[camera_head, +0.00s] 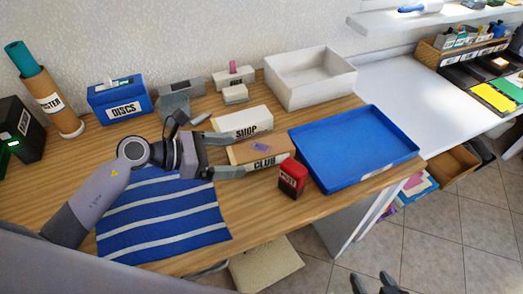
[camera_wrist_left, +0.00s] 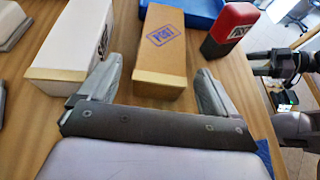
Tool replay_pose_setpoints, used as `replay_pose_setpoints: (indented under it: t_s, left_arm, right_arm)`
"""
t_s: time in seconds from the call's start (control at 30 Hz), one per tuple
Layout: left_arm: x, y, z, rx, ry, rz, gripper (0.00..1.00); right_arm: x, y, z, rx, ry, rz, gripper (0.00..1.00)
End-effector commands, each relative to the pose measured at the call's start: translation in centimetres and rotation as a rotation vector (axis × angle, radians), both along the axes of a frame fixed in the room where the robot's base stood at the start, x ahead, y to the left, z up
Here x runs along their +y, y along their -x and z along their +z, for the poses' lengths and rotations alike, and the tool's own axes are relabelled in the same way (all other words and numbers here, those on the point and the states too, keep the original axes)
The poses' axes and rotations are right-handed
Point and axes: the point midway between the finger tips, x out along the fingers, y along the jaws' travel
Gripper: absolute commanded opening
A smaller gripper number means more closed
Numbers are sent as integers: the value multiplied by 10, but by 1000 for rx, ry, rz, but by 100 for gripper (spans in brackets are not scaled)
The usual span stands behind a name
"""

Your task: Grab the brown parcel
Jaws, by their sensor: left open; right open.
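The brown parcel (camera_head: 262,150) is a small box marked CLUB with a purple stamp on top, lying on the wooden table. It also shows in the left wrist view (camera_wrist_left: 166,57), with its near end between my finger tips. My left gripper (camera_head: 222,155) is open, one finger towards each long side of the parcel; whether a finger touches it, I cannot tell. The left gripper also shows in the wrist view (camera_wrist_left: 158,78). My right gripper (camera_head: 378,284) is open and empty at the bottom edge of the head view, away from the table.
A blue tray (camera_head: 352,172) lies to the right and a white bin (camera_head: 310,78) behind. A striped cloth (camera_head: 160,220) lies under my left arm.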

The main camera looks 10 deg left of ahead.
Motion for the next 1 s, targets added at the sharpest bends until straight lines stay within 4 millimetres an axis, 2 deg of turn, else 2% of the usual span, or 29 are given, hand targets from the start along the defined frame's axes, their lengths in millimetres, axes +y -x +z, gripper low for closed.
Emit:
replay_pose_setpoints:
  t_s: [0.33,0.67,0.87,1.0]
  left_arm:
    - [-33,-16,-20,2,5,1,92]
    - [-37,-19,-23,1,2,1,92]
    - [-37,-19,-23,1,3,1,30]
    - [-37,-19,-22,0,4,1,30]
  right_arm:
    - [0,0,8,1,0,1,64]
    - [0,0,8,0,0,1,64]
    - [0,0,8,0,1,1,64]
    - [0,-1,8,-1,1,1,64]
